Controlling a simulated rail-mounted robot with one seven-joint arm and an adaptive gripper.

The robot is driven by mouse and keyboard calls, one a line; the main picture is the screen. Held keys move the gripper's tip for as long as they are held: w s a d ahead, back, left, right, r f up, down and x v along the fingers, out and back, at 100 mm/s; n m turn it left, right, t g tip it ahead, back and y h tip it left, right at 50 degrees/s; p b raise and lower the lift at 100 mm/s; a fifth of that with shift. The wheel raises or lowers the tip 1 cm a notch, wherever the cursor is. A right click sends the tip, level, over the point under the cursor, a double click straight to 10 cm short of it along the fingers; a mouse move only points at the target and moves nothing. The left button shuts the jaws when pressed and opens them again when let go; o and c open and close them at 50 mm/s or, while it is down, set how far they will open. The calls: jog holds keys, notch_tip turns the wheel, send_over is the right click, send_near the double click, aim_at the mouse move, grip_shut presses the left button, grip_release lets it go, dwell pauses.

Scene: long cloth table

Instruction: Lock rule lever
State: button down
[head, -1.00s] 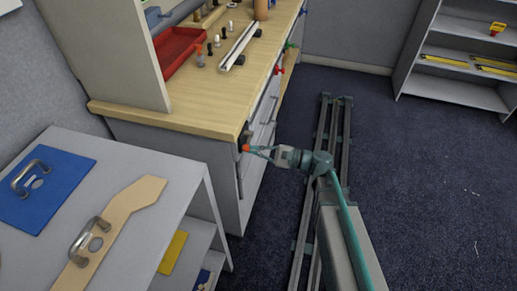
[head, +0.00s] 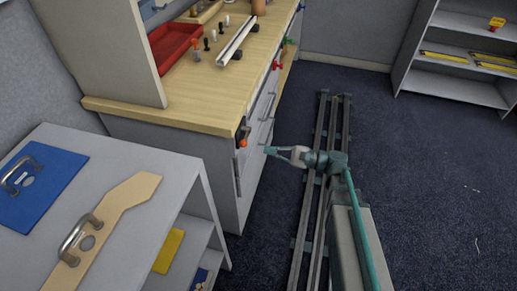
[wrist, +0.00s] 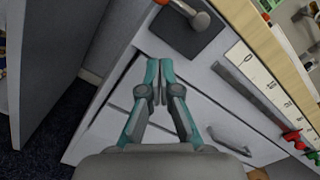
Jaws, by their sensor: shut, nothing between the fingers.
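A small lever with an orange-red end (head: 243,142) sits on the front of the wooden-topped workbench, near its near corner. In the wrist view a rounded metal knob (wrist: 200,22) and part of an orange piece show at the top, on a dark square plate (wrist: 182,38). My gripper (head: 268,150) is to the right of the lever, apart from it, over the floor side of the bench. In the wrist view my gripper (wrist: 159,70) has its fingertips together with nothing between them, below the plate. I cannot tell whether the lever is locked.
A white numbered scale (wrist: 262,82) runs along the bench front beside a grey bar. Red (wrist: 292,136) and green knobs lie further along. Drawer handles (head: 267,102) stick out from the front. A grey shelf unit (head: 130,170) stands at left. The floor at right is clear beyond my rail.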

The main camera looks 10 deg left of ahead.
jog(key=shift+s+d+f, duration=0.1)
jog(key=shift+d, duration=1.15)
jog(key=shift+s+d+f, duration=0.1)
jog(key=shift+d, duration=1.15)
